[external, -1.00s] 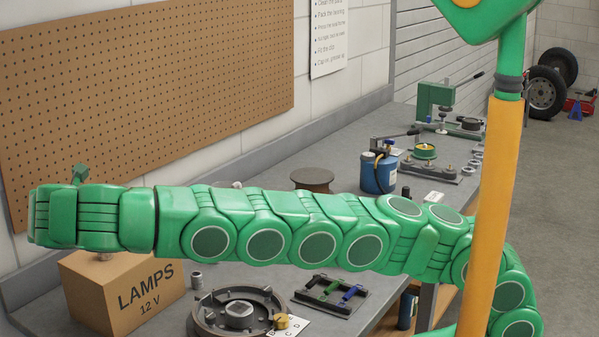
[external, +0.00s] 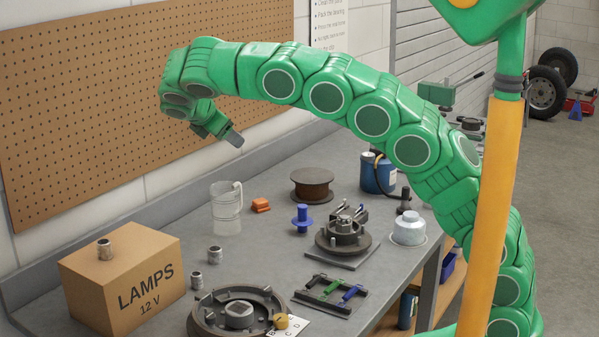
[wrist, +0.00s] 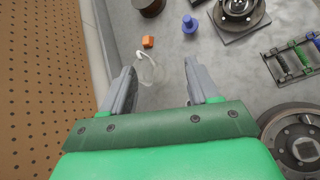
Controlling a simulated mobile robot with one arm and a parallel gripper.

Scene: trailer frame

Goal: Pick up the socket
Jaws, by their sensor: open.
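Three small grey metal cylinders look like sockets in the external view. One socket (external: 104,249) stands upright on top of the cardboard lamps box (external: 125,285). A second socket (external: 214,254) and a third (external: 196,280) stand on the bench just right of the box. I cannot tell which one the task means. My gripper (external: 235,138) is raised high over the back of the bench, well above and apart from all three. In the wrist view its jaws (wrist: 160,66) are apart with nothing held between them. No socket shows in the wrist view.
A clear jug (external: 227,207) stands under my gripper, also between the jaws in the wrist view (wrist: 150,72). An orange block (external: 261,205), a blue part (external: 302,219), a spool (external: 312,185) and a drum plate (external: 209,318) are nearby. The pegboard wall (external: 60,130) is close behind.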

